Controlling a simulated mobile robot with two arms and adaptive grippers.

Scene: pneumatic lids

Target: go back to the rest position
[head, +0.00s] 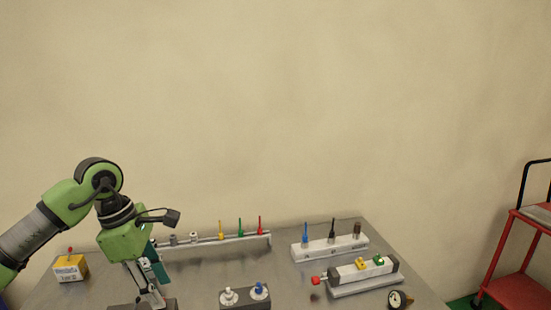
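My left gripper (152,292) points down over the front left of the metal table (205,272). Its fingers are close to a dark block (170,304) at the picture's lower edge. The fingers are small and partly overlap the block, so I cannot tell whether they are open or hold anything. My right gripper is not in view.
A yellow box (70,268) stands left of my arm. A rail with coloured pins (240,238) runs along the back. Right are a white block with pins (330,248), a cylinder unit (362,273) and a gauge (399,299). A dark block with knobs (245,305) stands front centre.

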